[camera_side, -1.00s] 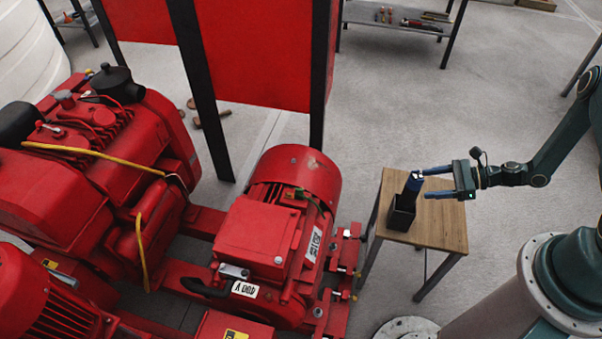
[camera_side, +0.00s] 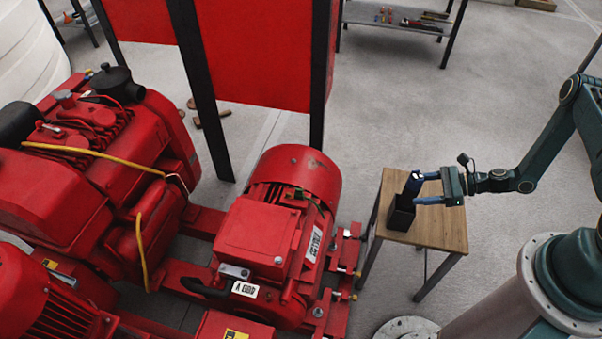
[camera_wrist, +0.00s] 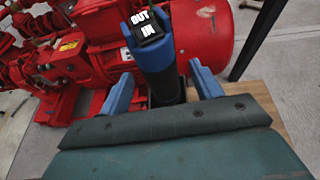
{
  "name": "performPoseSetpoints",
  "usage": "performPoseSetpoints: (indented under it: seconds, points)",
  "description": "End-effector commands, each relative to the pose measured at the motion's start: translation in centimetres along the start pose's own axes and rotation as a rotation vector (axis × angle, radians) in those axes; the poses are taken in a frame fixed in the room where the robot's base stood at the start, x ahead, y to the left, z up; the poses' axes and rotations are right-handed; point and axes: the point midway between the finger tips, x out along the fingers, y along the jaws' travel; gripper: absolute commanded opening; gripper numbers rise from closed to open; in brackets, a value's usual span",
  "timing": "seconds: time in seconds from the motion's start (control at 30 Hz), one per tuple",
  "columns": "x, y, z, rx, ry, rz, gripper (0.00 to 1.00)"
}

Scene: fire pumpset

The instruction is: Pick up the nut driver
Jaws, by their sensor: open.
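The nut driver (camera_side: 413,183) stands upright, slightly tilted, in a small black holder (camera_side: 401,216) on a wooden table. In the wrist view the nut driver (camera_wrist: 155,55) shows a blue and black handle with "OUT" and "IN" on its top. My gripper (camera_side: 421,188) is open at the handle, coming from the right. In the wrist view its two blue fingers (camera_wrist: 163,85) stand on either side of the handle, with some gap showing. The holder is mostly hidden behind the handle there.
A large red pumpset (camera_side: 270,235) stands just left of the wooden table (camera_side: 445,228). A grey shelf (camera_side: 365,14) with tools is at the back. The floor behind the table is clear.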

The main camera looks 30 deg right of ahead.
Motion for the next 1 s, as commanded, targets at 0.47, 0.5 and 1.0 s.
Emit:
performPoseSetpoints:
  seconds: [0.47,0.5,1.0]
  points:
    - [4.7,0.0,0.0,0.000,0.000,0.000,0.64]
    - [4.8,0.0,0.0,0.000,0.000,0.000,0.64]
    - [4.8,0.0,0.0,0.001,0.000,0.000,0.64]
